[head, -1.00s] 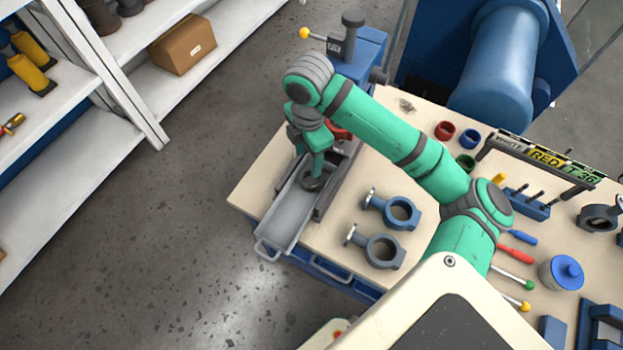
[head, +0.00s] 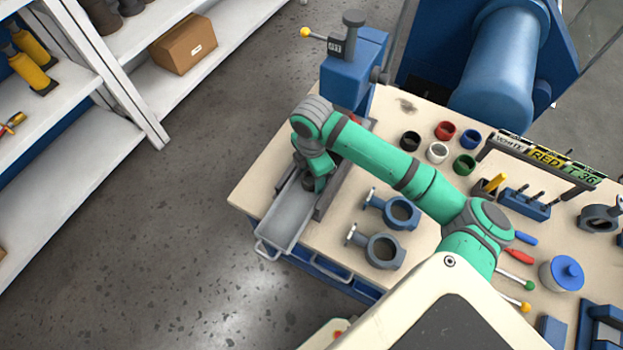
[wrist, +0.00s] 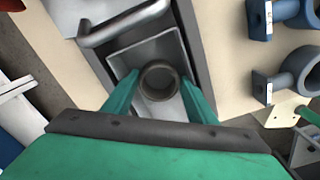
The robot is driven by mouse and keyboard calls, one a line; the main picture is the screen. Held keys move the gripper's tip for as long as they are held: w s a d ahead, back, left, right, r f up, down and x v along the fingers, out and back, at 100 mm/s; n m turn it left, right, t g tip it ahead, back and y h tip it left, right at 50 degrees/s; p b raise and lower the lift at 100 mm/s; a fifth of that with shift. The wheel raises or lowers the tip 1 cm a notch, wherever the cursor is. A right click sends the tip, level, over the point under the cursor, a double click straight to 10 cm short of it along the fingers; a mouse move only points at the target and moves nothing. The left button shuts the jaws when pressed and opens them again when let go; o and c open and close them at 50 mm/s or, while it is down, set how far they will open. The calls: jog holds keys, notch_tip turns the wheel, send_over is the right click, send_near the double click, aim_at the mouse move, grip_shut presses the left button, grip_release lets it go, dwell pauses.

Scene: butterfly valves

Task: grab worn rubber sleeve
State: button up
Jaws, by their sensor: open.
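The worn rubber sleeve (wrist: 159,80) is a dark grey ring with an open middle, lying in the grey metal tray (wrist: 143,48) in the wrist view. My gripper (wrist: 159,77) is open, with one green finger on each side of the sleeve; whether the fingers touch it I cannot tell. In the head view, my gripper (head: 317,182) is down at the tray (head: 284,218) near the bench's left edge and mostly hides the sleeve there.
A blue valve body (head: 400,213) and a grey one (head: 383,251) lie right of the tray. Several coloured rings, including a white one (head: 437,152), stand farther right. A blue machine (head: 352,75) stands behind the tray.

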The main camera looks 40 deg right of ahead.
jog(key=shift+f, duration=0.1)
jog(key=shift+c, duration=0.4)
jog(key=shift+w, duration=0.1)
jog(key=c, duration=0.6)
